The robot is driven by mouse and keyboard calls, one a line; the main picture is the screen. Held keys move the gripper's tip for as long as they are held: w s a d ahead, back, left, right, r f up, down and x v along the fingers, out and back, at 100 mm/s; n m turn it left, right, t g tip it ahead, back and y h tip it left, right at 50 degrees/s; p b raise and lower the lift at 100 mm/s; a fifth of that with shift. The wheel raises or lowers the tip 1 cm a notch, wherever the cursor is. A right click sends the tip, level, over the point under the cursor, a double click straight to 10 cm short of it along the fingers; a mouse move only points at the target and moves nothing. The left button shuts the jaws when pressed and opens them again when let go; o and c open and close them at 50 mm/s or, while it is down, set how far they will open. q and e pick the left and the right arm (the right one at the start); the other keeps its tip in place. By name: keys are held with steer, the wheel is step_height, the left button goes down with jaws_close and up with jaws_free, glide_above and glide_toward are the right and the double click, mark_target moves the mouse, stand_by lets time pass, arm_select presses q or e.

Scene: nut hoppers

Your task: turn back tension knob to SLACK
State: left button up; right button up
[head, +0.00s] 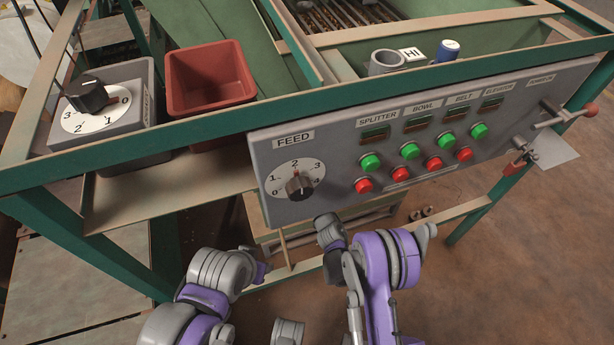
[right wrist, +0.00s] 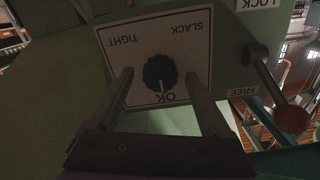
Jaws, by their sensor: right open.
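The tension knob (right wrist: 160,73) is black and round, on a white plate (right wrist: 196,53) that appears upside down in the right wrist view. The plate reads TIGHT, SLACK and OK. A pale mark on the knob seems to face OK. My right gripper (right wrist: 160,88) is open, with one finger to each side of the knob; whether either touches it I cannot tell. In the head view I see purple and grey links of both arms, but neither gripper's fingers show clearly. I cannot make out the tension knob there.
A lever with a dark red ball (right wrist: 292,119) stands right of the plate, between LOCK and FREE labels. The head view shows a FEED dial (head: 300,187), green and red buttons on a grey panel (head: 510,112), another dial box (head: 133,72) and a red bin (head: 208,78).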

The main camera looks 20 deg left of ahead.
steer(key=shift+w+a, duration=0.1)
steer(key=shift+w, duration=0.05)
steer(key=shift+c, duration=0.3)
jaws_close()
